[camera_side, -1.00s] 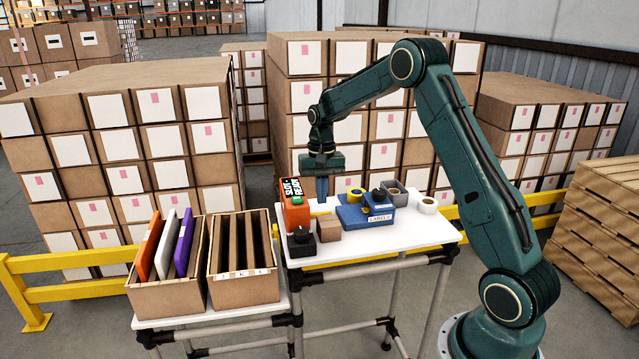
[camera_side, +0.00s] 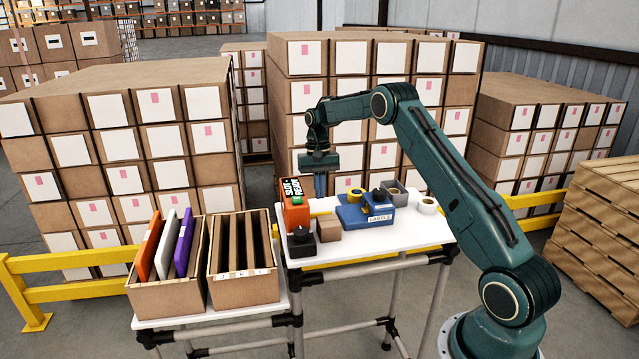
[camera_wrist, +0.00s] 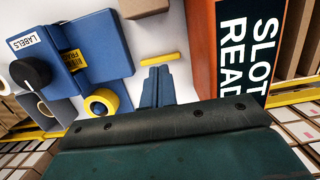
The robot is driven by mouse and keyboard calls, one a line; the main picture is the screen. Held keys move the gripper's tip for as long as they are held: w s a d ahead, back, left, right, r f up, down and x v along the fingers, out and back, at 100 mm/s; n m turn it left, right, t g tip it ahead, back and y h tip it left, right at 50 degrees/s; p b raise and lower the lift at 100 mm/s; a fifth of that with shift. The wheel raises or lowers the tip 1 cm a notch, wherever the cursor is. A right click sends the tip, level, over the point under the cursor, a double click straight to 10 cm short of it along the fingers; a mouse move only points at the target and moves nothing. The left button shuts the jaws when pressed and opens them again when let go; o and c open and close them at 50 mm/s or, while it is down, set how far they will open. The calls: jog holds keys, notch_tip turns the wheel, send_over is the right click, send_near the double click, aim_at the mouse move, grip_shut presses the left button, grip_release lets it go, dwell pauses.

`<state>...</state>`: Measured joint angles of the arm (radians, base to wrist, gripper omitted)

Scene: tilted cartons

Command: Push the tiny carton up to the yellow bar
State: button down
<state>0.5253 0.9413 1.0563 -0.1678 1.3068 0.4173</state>
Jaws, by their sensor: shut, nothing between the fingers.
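The tiny carton (camera_side: 328,229), a small plain brown box, stands on the white table near its front edge. In the wrist view the carton (camera_wrist: 146,7) is cut off by the top edge. The yellow bar (camera_wrist: 160,57) lies flat on the table, with bare white surface between it and the carton. My gripper (camera_side: 320,195) is over the back of the table, with its blue fingers together and empty. In the wrist view the fingers (camera_wrist: 157,72) are just short of the bar, on the side away from the carton. Their height above the table is hard to judge.
An orange SLOT READ box (camera_side: 296,212) stands left of the bar, and a black knobbed block (camera_side: 301,243) left of the carton. A blue LABELS unit (camera_side: 365,213) with a yellow roll (camera_wrist: 102,103) is on the right. Grey bin and white tape sit farther right.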

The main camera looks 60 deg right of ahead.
aim_at(330, 225)
jog(key=shift+a, duration=0.1)
jog(key=shift+s+a, duration=4.15)
jog(key=shift+s, duration=0.05)
jog(key=shift+f, duration=0.85)
jog(key=shift+f, duration=0.1)
jog(key=shift+w+d, duration=2.2)
jog(key=shift+d, duration=0.15)
jog(key=shift+r, duration=0.8)
